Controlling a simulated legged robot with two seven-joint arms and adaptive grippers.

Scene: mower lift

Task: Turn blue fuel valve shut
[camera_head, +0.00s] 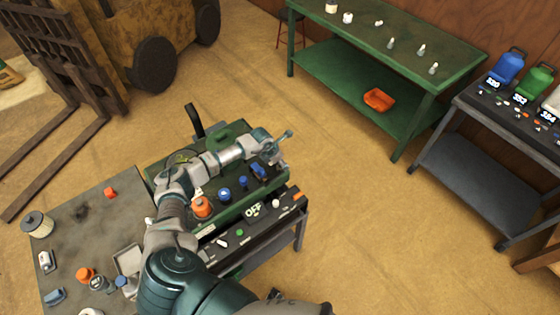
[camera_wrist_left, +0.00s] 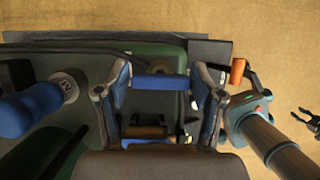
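The green mower unit (camera_head: 236,212) stands on a dark cart. A small blue part (camera_head: 258,171) that looks like the fuel valve shows on its top, just below my wrist. My left arm reaches over the unit. In the left wrist view my left gripper (camera_wrist_left: 160,95) has its fingers spread, one near each end of a blue bar (camera_wrist_left: 160,82), likely the valve handle. I cannot tell whether they touch it. A dark claw, likely my right gripper (camera_wrist_left: 305,119), shows small over the floor and looks open and empty.
A blue round cap (camera_head: 224,194) and an orange cap (camera_head: 201,207) stand beside the valve. The cart panel (camera_head: 254,211) reads OFF. A cluttered grey table (camera_head: 85,215) is at left. A green bench (camera_head: 400,50) stands behind. Floor right of the cart is clear.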

